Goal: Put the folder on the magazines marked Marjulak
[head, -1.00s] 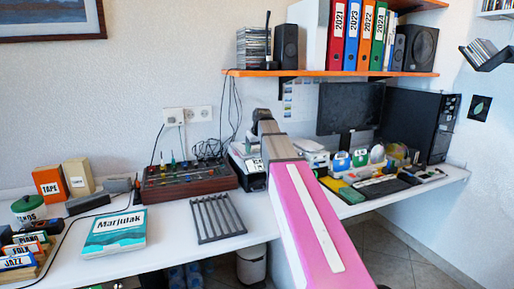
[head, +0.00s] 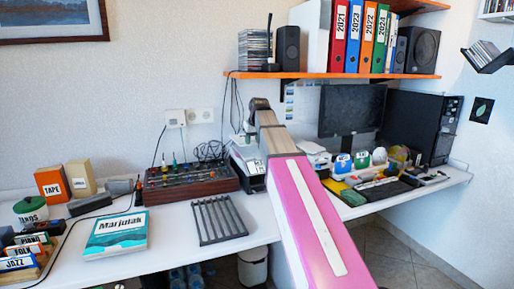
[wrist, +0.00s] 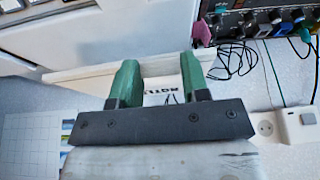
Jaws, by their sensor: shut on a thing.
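The magazines marked Marjulak (head: 115,236) lie flat as a teal and white stack on the left part of the desk. My gripper (wrist: 160,78) shows its two green fingers in the wrist view, set apart with a pale folder (wrist: 164,97) between them. The folder has dark lettering, partly hidden by the fingers and the gripper body. In the head view my arm reaches to the back of the desk, above the printer and far to the right of the magazines. The fingers are too small to make out clearly there.
A slotted grey rack (head: 218,219) lies right of the magazines, with a mixer (head: 188,184) behind. The printer (head: 248,168) is below my arm's end. An orange shelf (head: 300,75) with binders is overhead. Music boxes (head: 25,252) stand at the left.

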